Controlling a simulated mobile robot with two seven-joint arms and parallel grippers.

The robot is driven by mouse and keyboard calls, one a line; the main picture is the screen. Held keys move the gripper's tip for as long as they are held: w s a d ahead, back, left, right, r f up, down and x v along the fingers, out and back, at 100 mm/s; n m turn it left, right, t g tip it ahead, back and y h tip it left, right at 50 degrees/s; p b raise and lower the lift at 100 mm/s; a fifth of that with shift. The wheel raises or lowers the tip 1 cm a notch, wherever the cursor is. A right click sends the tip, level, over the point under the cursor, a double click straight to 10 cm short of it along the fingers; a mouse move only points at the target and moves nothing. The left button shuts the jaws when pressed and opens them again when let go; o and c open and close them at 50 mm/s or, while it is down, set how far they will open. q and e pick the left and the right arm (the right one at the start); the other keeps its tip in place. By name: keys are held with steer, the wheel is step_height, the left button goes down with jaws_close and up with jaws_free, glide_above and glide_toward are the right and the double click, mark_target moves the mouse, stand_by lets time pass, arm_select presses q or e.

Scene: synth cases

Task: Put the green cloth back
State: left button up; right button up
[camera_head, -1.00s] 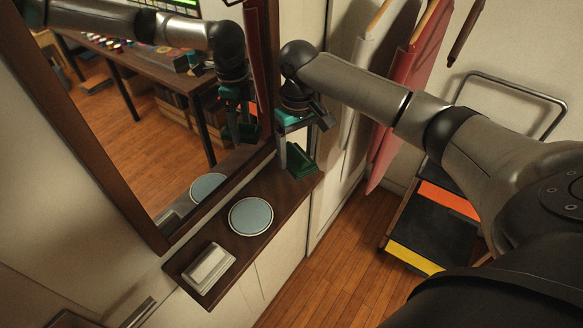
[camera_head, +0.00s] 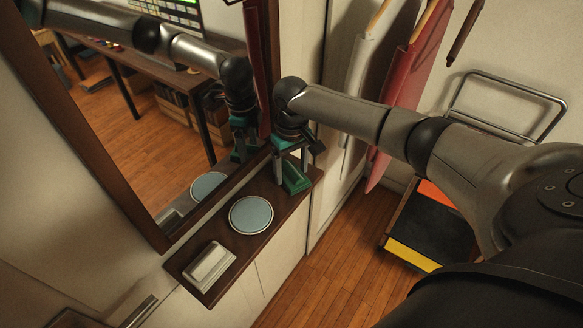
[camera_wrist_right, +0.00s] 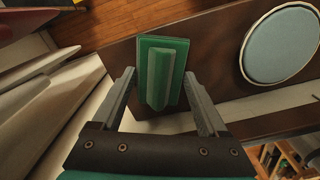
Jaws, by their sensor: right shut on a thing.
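The green cloth (camera_head: 296,180) is a folded block with a raised ridge, at the far end of the dark brown shelf (camera_head: 218,257) under the mirror. I cannot tell whether it touches the shelf. My right gripper (camera_head: 291,170) reaches down over the cloth and is shut on it. In the right wrist view, the cloth (camera_wrist_right: 160,75) shows between the two fingers of the gripper (camera_wrist_right: 159,78), over the brown shelf (camera_wrist_right: 215,48). My left gripper is not in view.
A round blue-grey dish (camera_head: 251,216) with a pale rim and a pale rectangular box (camera_head: 209,267) stand on the shelf. The framed mirror (camera_head: 150,190) rises beside it and reflects my arm. Red and white hanging things (camera_head: 407,95) are close to the shelf's far end.

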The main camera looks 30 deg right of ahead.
mark_target(291, 168)
steer(key=o, duration=1.1)
step_height(291, 168, up, 12)
steer(key=shift+r, duration=0.1)
